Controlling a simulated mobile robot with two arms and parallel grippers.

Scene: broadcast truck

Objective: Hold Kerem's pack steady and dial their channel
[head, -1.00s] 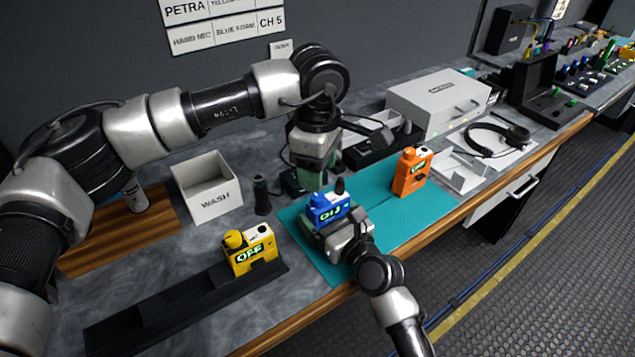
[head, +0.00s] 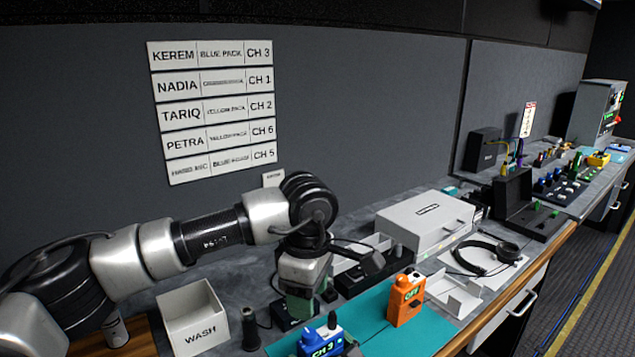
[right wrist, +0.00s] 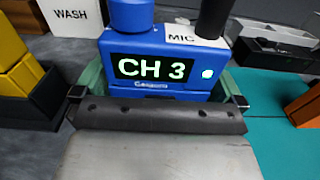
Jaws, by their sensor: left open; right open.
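The blue pack (head: 322,343) stands upright on the teal mat at the bottom of the head view. In the right wrist view the blue pack (right wrist: 160,60) shows a lit CH 3, a round blue knob on top and a MIC label. My right gripper (right wrist: 165,95) is open, with its green-padded fingers at either side of the pack; whether they touch it I cannot tell. My left gripper (head: 300,305) is open and empty, pointing down just behind the blue pack. The wall list (head: 212,110) reads KEREM, BLUE PACK, CH 3.
An orange pack (head: 405,298) stands on the teal mat (head: 375,330) to the right. A white WASH bin (head: 193,318) and a dark cylinder (head: 250,328) are at left. A grey case (head: 428,220) and a headset (head: 487,257) lie farther right along the bench.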

